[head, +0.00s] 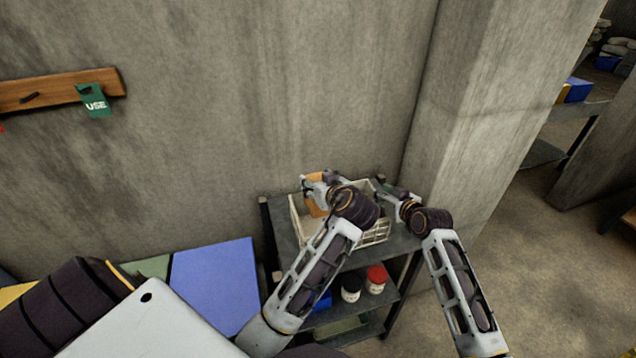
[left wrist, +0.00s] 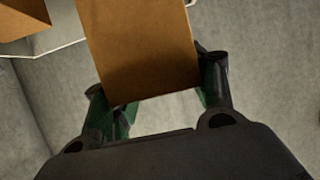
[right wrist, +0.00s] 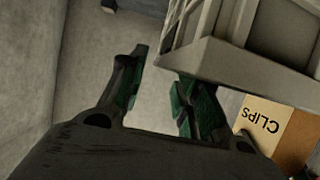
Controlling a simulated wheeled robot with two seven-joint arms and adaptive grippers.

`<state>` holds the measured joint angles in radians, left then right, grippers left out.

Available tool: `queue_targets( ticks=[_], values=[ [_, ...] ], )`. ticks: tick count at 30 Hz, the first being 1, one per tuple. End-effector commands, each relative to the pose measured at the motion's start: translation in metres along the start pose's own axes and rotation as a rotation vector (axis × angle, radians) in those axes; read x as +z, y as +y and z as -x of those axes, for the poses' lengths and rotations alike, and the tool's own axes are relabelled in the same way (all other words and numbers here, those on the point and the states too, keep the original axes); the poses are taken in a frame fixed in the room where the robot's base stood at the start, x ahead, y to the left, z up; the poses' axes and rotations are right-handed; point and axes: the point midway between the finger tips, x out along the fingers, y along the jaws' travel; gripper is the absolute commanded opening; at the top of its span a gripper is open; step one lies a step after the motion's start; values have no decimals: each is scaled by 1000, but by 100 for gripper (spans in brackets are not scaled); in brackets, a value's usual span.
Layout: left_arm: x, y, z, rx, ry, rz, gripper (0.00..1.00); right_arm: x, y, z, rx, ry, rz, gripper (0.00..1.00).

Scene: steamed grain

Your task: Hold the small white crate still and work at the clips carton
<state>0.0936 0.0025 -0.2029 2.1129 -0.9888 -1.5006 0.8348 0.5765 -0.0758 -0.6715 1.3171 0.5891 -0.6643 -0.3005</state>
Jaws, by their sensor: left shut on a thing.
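The small white crate (head: 376,233) stands on the top of a grey shelf unit, and its slatted corner also shows in the right wrist view (right wrist: 225,58). The brown clips carton (head: 315,208) is at the crate's left side, partly hidden by my left gripper. My left gripper (head: 312,188) is shut on the carton, whose brown face lies between the fingers in the left wrist view (left wrist: 145,55). The carton's "CLIPS" label shows in the right wrist view (right wrist: 262,122). My right gripper (head: 382,188) is open at the crate's right rear, one finger close to its wall.
The shelf unit (head: 284,232) stands against a concrete wall, with a concrete pillar close on the right. A dark jar (head: 351,289) and a red-lidded jar (head: 376,281) stand on its lower shelf. A blue panel (head: 214,283) lies to the left.

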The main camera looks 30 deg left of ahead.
Motion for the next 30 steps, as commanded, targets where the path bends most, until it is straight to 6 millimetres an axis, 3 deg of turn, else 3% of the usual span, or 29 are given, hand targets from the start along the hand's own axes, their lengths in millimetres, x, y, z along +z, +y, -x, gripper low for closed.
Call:
queue_targets(
  ticks=[15,30],
  values=[
    [-1,0,0,1,1,1,8,-64,0,26,-1,-1,1,33],
    [-1,0,0,0,1,1,8,-74,0,31,-1,-3,0,33]
  ],
)
